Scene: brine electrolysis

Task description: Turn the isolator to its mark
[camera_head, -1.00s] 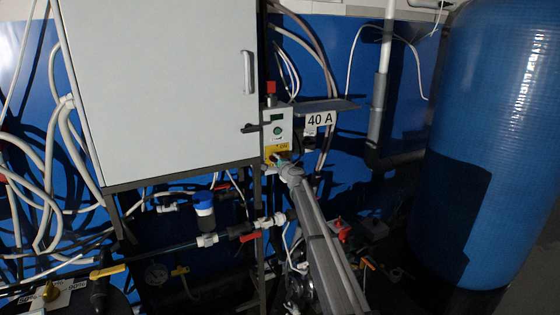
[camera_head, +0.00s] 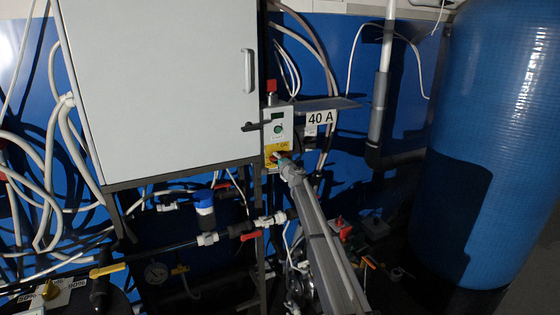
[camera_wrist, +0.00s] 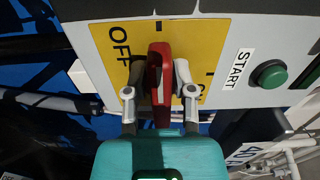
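The isolator has a red handle (camera_wrist: 160,75) on a yellow plate (camera_wrist: 112,30) printed OFF at the left, with a second label at the right partly hidden by a finger. In the wrist view the handle stands nearly upright, close to in line with a short black mark (camera_wrist: 158,25) at the plate's top edge. My gripper (camera_wrist: 160,82) has one finger on each side of the handle, seemingly closed against it; its lower part is covered by the gripper body. In the head view the yellow plate (camera_head: 283,148) sits low on a grey control box, with my gripper (camera_head: 279,162) at its lower edge.
A green START button (camera_wrist: 269,74) is right of the plate. The control box also carries a red button (camera_head: 271,87) on top. A 40 A sign (camera_head: 319,118) is beside it. A white cabinet (camera_head: 160,80) stands left, a blue tank (camera_head: 500,130) right, with pipes below.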

